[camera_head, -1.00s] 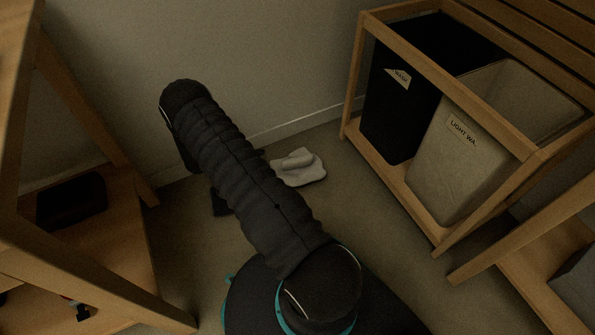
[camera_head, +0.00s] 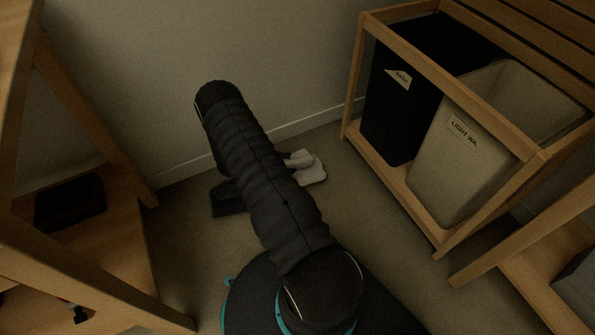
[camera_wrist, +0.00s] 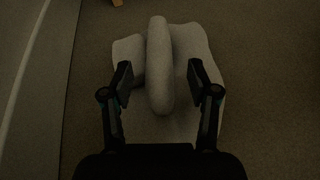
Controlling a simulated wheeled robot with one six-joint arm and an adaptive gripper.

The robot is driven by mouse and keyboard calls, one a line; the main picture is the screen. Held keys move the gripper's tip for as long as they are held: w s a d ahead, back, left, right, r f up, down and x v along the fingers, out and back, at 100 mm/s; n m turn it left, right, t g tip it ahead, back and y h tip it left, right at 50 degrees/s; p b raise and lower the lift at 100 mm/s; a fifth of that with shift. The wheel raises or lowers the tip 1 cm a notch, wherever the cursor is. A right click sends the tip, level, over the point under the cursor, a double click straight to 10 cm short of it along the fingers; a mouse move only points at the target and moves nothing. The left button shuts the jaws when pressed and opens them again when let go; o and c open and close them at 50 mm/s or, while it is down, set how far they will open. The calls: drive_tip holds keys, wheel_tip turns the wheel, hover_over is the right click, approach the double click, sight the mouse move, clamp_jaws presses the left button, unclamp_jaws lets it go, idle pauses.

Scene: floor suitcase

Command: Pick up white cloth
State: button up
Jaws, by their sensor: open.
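The white cloth (camera_head: 309,168) lies crumpled on the floor near the wall in the head view, partly hidden behind my arm. In the wrist view the cloth (camera_wrist: 185,50) fills the middle, with a raised fold running up its centre. My gripper (camera_wrist: 159,84) is open over the cloth, one finger on each side of the fold. I cannot tell whether the fingertips touch the cloth. In the head view my gripper is mostly hidden by the arm.
A wooden rack holds a black bin (camera_head: 399,100) and a light bin (camera_head: 463,150) to the right. Wooden shelving (camera_head: 110,235) stands at the left with a dark box (camera_head: 69,203). The wall is behind the cloth.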

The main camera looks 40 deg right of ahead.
sight(295, 163)
drive_tip(key=x, duration=0.3)
drive_tip(key=shift+s+d, duration=0.1)
drive_tip(key=shift+d, duration=0.15)
clamp_jaws()
